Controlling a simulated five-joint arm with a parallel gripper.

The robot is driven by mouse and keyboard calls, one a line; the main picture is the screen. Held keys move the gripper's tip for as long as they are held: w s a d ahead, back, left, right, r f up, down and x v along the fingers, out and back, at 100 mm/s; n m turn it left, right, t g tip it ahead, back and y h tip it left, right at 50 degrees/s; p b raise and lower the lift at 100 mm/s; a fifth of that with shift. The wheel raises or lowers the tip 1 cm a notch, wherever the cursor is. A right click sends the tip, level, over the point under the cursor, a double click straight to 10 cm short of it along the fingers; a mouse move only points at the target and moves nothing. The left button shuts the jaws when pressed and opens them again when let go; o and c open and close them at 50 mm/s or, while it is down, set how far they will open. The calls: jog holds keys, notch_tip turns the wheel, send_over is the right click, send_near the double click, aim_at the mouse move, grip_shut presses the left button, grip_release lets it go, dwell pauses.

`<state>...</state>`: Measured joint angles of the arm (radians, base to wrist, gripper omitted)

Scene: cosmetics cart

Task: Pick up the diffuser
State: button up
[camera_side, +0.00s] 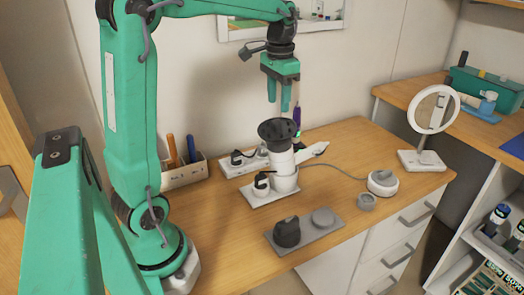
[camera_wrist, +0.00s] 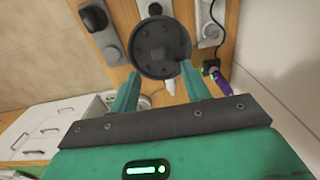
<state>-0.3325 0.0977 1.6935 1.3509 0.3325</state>
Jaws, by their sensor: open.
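The diffuser (camera_side: 279,130) is a dark round, shallow bowl-like piece on top of a white cylindrical body (camera_side: 284,168), upright on the wooden counter. In the wrist view the diffuser (camera_wrist: 160,48) shows as a dark disc with small studs on its face. My gripper (camera_side: 279,106) is open and empty, pointing down just above the diffuser. In the wrist view my gripper (camera_wrist: 160,72) has one finger on each side of the disc's near edge. The side view does not clearly show whether the fingers touch it.
A white tray (camera_side: 258,197) with a dark-topped item is beside the body. A grey tray (camera_side: 310,236) lies in front. A purple item (camera_side: 297,114) stands behind.

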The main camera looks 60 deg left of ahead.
aim_at(278, 120)
jog(key=shift+f, duration=2.7)
grip_shut()
jog(key=shift+r, duration=0.2)
jog(key=shift+r, duration=0.55)
jog(key=r, duration=0.3)
jog(key=shift+s+d+r, duration=0.1)
jog(key=shift+d, duration=0.3)
jog(key=s+d+r, duration=0.2)
jog(key=d+r, duration=0.4)
jog(key=d, duration=0.4)
jog(key=shift+s+d+r, duration=0.15)
jog(key=shift+d+r, duration=0.05)
jog(key=shift+d, duration=0.15)
